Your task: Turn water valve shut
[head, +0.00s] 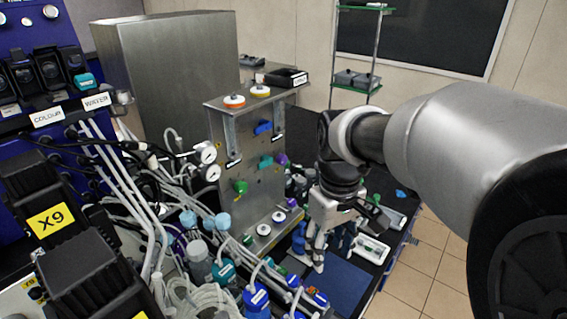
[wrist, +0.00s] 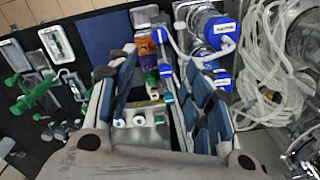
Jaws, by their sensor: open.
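A "WATER" label (head: 97,99) is on the blue unit at the left, near a teal knob (head: 85,80). A steel panel (head: 222,150) carries blue (head: 263,127), teal (head: 266,161), purple (head: 281,158) and green (head: 240,187) valve handles. I cannot tell which handle is the water valve. My gripper (head: 312,255) is open, pointing down to the right of the panel over the bench. In the wrist view my gripper (wrist: 160,65) is open, with small fittings with white, green and blue caps (wrist: 138,120) seen between its fingers. No valve is visibly held.
Blue-capped bottles (head: 256,295) and tangled clear tubing (wrist: 262,75) crowd the bench beside the gripper. A blue mat (head: 340,284) lies in front. Two gauges (head: 208,162) stick out left of the panel. A large steel cabinet (head: 175,70) stands behind. Floor (head: 430,280) is clear at right.

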